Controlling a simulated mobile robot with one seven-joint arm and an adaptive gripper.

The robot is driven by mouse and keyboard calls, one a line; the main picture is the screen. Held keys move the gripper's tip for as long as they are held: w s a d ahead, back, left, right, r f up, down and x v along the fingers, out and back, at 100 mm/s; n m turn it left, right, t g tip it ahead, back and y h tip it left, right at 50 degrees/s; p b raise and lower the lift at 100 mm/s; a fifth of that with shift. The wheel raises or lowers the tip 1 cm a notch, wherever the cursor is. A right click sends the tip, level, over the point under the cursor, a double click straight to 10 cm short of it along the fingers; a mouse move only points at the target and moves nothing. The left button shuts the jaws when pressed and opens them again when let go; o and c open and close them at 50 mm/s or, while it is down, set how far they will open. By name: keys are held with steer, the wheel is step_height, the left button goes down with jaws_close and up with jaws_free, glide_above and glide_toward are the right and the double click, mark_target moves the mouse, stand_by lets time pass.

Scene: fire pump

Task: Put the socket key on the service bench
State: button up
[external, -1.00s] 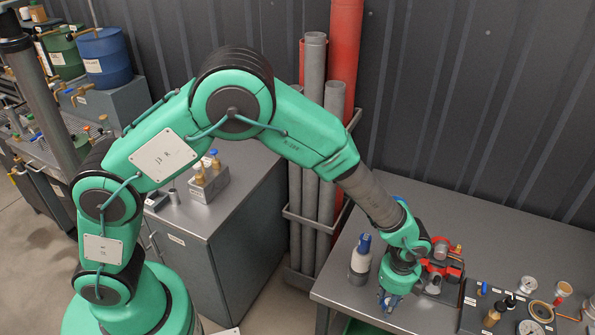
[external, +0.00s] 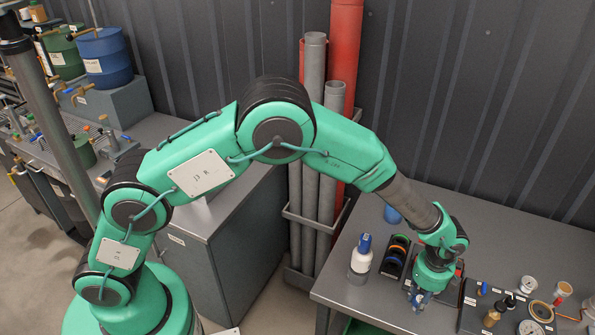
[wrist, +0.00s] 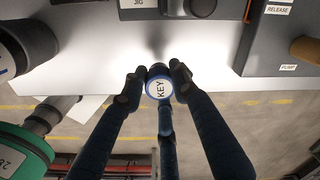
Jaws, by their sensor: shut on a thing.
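The socket key (wrist: 159,88) shows in the wrist view as a round blue-rimmed cap with a white label reading KEY. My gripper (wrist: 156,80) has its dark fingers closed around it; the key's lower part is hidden. In the external view my gripper (external: 418,298) is over the front part of the grey bench (external: 490,215) on the right. The key cannot be made out clearly there. In the wrist view the fingertips overlap the bright bench top near its front edge. I cannot tell whether the key touches the bench.
A white bottle with a blue top (external: 361,258) and a black rack with coloured rings (external: 396,258) stand left of my gripper. A dark panel with gauges and small parts (external: 505,310) lies to the right. Pipes (external: 314,130) stand behind. The bench's back is clear.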

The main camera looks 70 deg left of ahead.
mark_target(411, 310)
steer(key=shift+f, duration=1.75)
steer(key=shift+f, duration=0.1)
steer(key=o, duration=1.2)
step_height(411, 310, up, 12)
steer(key=shift+s+r+p, duration=0.1)
steer(key=shift+r+p, duration=0.05)
steer(key=shift+p, duration=0.15)
